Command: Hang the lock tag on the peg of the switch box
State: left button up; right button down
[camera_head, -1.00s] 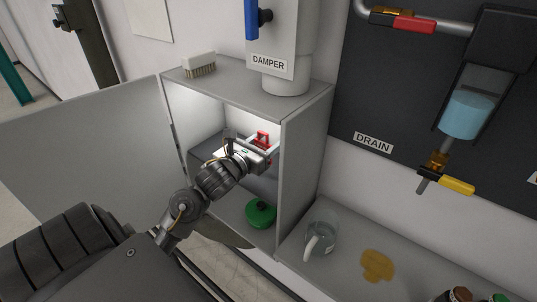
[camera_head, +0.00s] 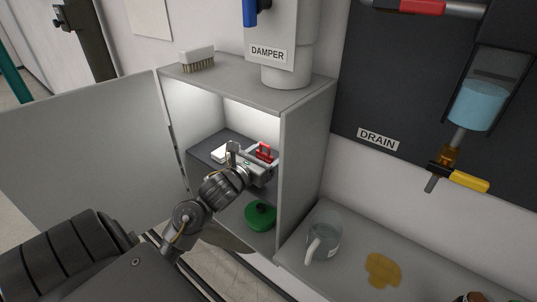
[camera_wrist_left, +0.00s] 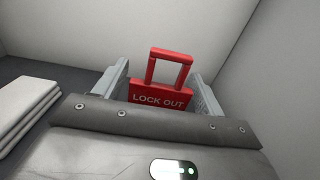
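The red lock tag (camera_head: 264,152), with a square loop on top and "LOCK OUT" on its face, is inside the open cabinet. My left gripper (camera_head: 262,160) reaches in over the upper shelf, its fingers on either side of the tag. In the left wrist view the tag (camera_wrist_left: 160,95) stands upright between the grey fingers (camera_wrist_left: 162,88), which appear to press on its side edges. Its lower part is hidden behind the gripper body. I cannot make out a switch box or peg. My right gripper is not in view.
The cabinet's right wall (camera_head: 305,155) is close to the gripper. White flat items (camera_wrist_left: 25,108) lie on the shelf to the left. A green object (camera_head: 260,215) is below. The open door (camera_head: 85,150) stands at left. A glass jug (camera_head: 322,240) stands on the right-hand counter.

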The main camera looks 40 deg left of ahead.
aim_at(265, 160)
pick_arm(q)
jog(key=shift+o, duration=0.4)
jog(key=shift+r, duration=0.1)
jog(key=shift+r+p, duration=0.1)
jog(key=shift+p, duration=0.35)
jog(key=s+b, duration=0.1)
jog(key=s, duration=0.1)
jog(key=s+f+b, duration=0.1)
jog(key=s+b, duration=0.1)
jog(key=shift+s+d+f+b, duration=0.15)
jog(key=shift+d+b, duration=0.05)
jog(key=shift+b, duration=0.1)
jog(key=s+p, duration=0.1)
jog(key=s, duration=0.1)
jog(key=s+r+p, duration=0.1)
jog(key=s+p, duration=0.1)
jog(key=s, duration=0.1)
jog(key=shift+s+r, duration=0.2)
jog(key=shift+s, duration=0.05)
jog(key=shift+s+f+p, duration=0.2)
jog(key=shift+s+p, duration=0.1)
jog(key=shift+s, duration=0.25)
